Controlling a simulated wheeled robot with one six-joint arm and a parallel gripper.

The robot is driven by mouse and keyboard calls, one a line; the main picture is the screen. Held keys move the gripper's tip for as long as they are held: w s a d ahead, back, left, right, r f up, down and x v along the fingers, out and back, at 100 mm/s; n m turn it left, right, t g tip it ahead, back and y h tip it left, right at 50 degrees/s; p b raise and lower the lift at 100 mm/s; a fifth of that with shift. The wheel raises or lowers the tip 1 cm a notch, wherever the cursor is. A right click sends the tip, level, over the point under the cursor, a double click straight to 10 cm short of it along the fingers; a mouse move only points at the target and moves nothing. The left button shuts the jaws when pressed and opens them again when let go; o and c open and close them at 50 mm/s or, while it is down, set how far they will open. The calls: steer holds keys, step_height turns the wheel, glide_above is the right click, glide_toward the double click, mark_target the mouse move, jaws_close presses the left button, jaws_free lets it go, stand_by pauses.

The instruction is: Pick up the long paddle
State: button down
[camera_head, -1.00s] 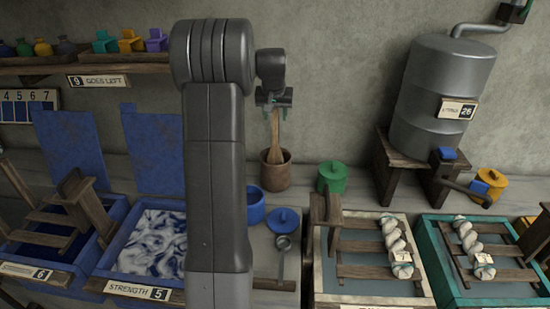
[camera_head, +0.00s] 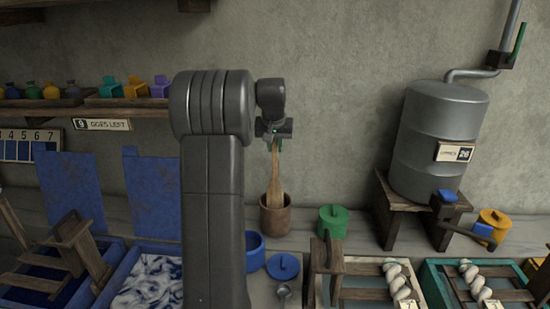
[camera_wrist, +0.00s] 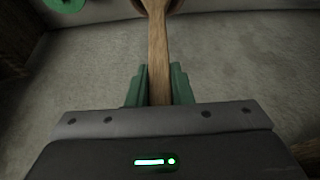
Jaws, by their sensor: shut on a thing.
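The long paddle (camera_head: 276,180) is wooden and stands upright, its lower end inside a brown wooden pot (camera_head: 275,217) on the bench against the wall. My gripper (camera_head: 275,143) is above the pot, shut on the top of the paddle's handle. In the wrist view the handle of the paddle (camera_wrist: 157,50) runs between the two green fingers of my gripper (camera_wrist: 158,88). The lower end of the paddle is hidden inside the pot.
A metal drum (camera_head: 437,140) stands further right. A shelf (camera_head: 90,107) with bottles is at left. The wall space above the pot is clear.

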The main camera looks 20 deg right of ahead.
step_height(320, 180, up, 13)
steer(key=shift+r+p, duration=0.2)
steer(key=shift+p, duration=0.2)
